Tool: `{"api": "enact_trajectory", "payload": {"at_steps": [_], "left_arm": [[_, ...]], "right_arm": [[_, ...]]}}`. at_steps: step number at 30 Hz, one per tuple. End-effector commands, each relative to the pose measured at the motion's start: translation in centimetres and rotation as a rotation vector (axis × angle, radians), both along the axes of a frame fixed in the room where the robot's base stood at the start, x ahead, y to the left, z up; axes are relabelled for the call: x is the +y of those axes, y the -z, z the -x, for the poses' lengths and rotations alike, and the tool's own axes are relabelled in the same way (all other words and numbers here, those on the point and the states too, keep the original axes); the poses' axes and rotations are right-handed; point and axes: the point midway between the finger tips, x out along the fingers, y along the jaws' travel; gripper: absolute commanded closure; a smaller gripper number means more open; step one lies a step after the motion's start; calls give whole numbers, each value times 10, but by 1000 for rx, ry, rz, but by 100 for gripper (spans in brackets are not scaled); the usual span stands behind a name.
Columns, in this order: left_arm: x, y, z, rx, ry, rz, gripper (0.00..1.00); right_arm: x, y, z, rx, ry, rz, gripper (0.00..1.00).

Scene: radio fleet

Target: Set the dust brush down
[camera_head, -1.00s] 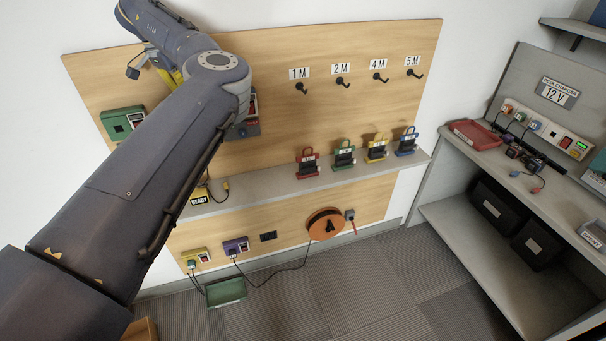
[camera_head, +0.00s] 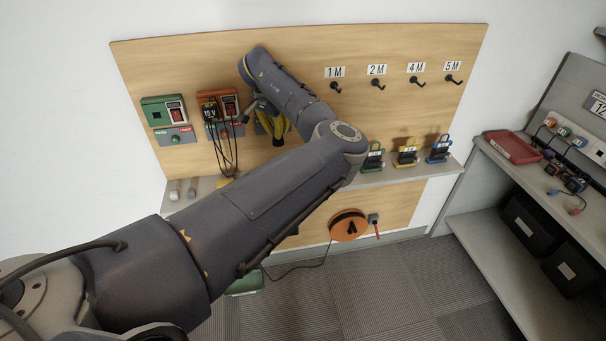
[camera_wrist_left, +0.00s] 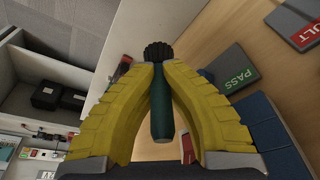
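My left gripper (camera_head: 272,124) has yellow fingers and points down in front of the wall board, right of the test boxes. In the left wrist view the left gripper (camera_wrist_left: 158,70) is shut on the dust brush (camera_wrist_left: 161,112). The brush has a dark green handle lying between the fingers and a round black bristle head past the fingertips. My right gripper is not in view.
The grey shelf (camera_head: 447,168) runs below the board, partly hidden by my arm. Green (camera_head: 373,157), yellow (camera_head: 405,154) and blue (camera_head: 439,151) units stand on it. A green box (camera_head: 163,111) and an orange box with hanging cables (camera_head: 229,103) are left of the gripper. An orange reel (camera_head: 348,226) hangs lower.

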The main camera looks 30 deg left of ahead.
Motion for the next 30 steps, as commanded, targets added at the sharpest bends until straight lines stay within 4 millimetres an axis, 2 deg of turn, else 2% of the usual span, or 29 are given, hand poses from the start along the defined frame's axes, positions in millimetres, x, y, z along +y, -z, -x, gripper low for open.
{"api": "enact_trajectory", "payload": {"at_steps": [1,9,15,21,30], "left_arm": [[0,12,1,4,-1,0,100],[0,73,1,4,0,1,100],[0,112,1,3,0,1,100],[0,134,0,1,0,1,100],[0,146,0,0,0,1,100]], "right_arm": [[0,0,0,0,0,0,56],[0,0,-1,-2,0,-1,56],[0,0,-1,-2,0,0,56],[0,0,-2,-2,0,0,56],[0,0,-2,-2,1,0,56]]}}
